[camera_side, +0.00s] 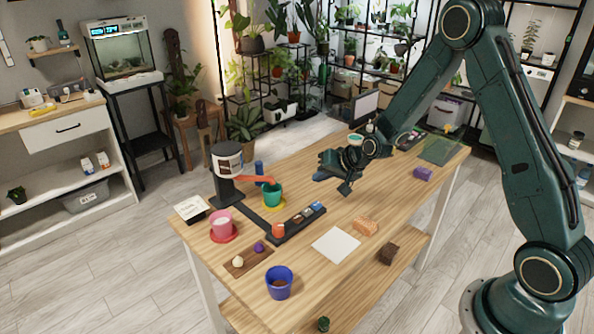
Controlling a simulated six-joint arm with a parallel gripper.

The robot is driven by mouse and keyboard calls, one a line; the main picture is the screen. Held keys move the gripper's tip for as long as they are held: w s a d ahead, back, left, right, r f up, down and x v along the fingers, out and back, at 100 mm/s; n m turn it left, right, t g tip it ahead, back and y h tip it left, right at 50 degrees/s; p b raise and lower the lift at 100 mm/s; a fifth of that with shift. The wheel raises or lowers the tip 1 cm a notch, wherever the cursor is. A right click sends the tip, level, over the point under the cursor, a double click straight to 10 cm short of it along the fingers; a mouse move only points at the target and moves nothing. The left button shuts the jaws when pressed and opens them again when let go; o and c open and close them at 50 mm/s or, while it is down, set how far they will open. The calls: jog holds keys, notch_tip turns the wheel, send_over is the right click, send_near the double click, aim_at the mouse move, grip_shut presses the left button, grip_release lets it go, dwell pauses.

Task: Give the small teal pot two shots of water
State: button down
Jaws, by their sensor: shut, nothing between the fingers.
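The inside of the pot is too small to read.
A dark strip tray (290,229) holds an orange cup (278,231) and several small items.

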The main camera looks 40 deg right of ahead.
aim_at(320, 206)
notch_tip(320, 206, up, 3)
jog(key=shift+f, duration=0.2)
jog(key=shift+f, duration=0.1)
jog(key=shift+f, duration=4.3)
jog(key=shift+f, duration=0.95)
jog(key=shift+r, duration=0.1)
dwell(0.6)
jog(key=shift+r, duration=0.8)
jog(key=shift+r, duration=0.15)
jog(key=shift+r, duration=2.4)
